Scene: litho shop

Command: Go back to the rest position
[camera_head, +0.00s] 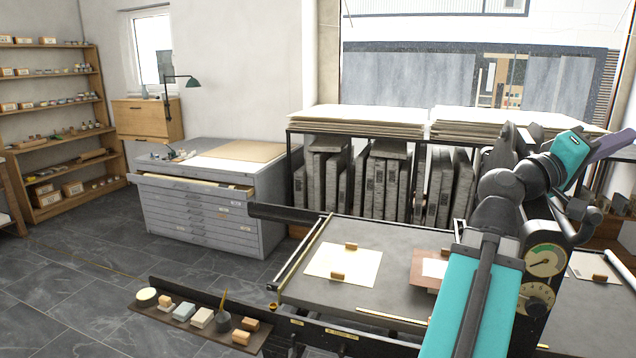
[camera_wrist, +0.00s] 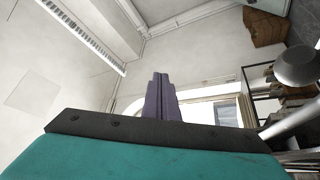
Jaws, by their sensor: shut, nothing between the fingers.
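My gripper (camera_wrist: 160,78) shows in the wrist view as two purple fingers pressed together, with nothing between them. The wrist view is tilted and looks at the wall, ceiling and window, with no object near the fingertips.
A press bed (camera_head: 390,240) with paper sheets lies beside my arm. A small tool shelf (camera_head: 180,328) holds several blocks and a cup. A grey flat-file cabinet (camera_head: 200,215) has its top drawer partly open. A rack with slabs (camera_head: 385,185) stands behind. Floor (camera_head: 60,290) is clear at left.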

